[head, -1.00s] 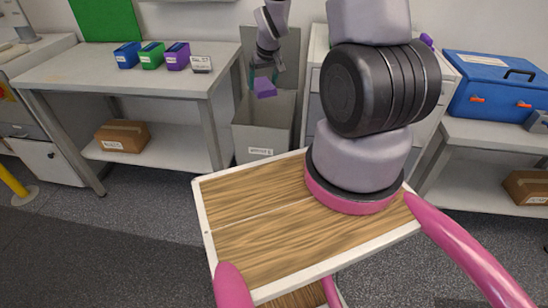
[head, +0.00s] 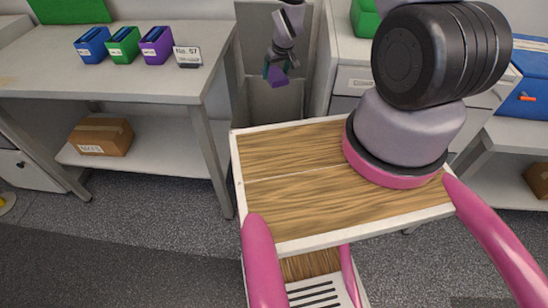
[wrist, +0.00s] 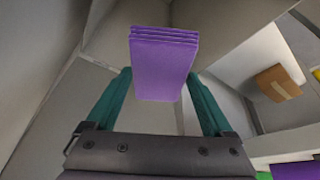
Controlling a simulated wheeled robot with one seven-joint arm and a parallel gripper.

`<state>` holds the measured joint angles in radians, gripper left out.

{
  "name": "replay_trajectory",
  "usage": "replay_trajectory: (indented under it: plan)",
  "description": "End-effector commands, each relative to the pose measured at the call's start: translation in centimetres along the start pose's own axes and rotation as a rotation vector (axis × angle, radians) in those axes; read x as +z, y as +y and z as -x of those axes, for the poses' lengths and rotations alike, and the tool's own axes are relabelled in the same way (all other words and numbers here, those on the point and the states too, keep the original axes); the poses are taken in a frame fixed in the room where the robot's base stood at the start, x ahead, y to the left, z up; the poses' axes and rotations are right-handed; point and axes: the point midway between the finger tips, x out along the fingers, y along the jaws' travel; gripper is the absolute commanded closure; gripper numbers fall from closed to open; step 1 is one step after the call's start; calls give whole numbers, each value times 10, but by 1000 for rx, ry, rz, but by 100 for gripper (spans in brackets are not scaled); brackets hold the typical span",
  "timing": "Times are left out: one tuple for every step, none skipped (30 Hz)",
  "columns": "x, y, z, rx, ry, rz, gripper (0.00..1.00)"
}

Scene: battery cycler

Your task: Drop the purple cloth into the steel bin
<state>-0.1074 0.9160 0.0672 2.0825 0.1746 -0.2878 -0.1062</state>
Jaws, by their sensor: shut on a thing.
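The purple cloth (wrist: 163,65) is a folded, block-like bundle between the teal fingertips of my gripper (wrist: 160,78) in the wrist view. The gripper is shut on it, with a finger at each side. In the head view the cloth (head: 278,82) shows small below my gripper (head: 277,72), in front of the steel bin's opening area. The steel bin (head: 262,108) is a grey open box on the floor between the bench and the drawer cabinet. Its lower front is hidden behind my own tray-like body top. I cannot tell the cloth's exact height over the rim.
A bench (head: 160,82) at left holds blue, green and purple small bins (head: 157,47) and a label display (head: 188,57). A cardboard box (head: 101,137) sits on its lower shelf. A white drawer cabinet (head: 345,82) stands close right of the bin. A blue case (head: 528,98) is farther right.

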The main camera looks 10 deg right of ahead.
Motion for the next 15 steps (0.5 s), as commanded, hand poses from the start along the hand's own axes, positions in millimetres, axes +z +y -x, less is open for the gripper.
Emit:
replay_trajectory:
  plan:
    - [2,0,-5,0,-1,0,66]
    - [3,0,-7,0,-2,-1,66]
    - [6,0,-12,0,-3,-1,66]
    - [7,0,-15,0,-3,-1,66]
    - [9,0,-18,0,-3,-1,66]
    - [11,0,-23,0,-3,-1,66]
    - [12,0,-26,0,-3,-1,66]
    - [13,0,-29,0,-3,-2,66]
    - [14,0,-33,0,-2,-2,66]
    - [16,0,-36,0,-2,-1,66]
    - [17,0,-39,0,-2,-1,66]
    - [18,1,-42,0,-1,-2,66]
    - [18,1,-43,0,-1,-2,66]
    - [19,1,-45,0,-2,-2,66]
    - [20,1,-47,0,-2,-2,66]
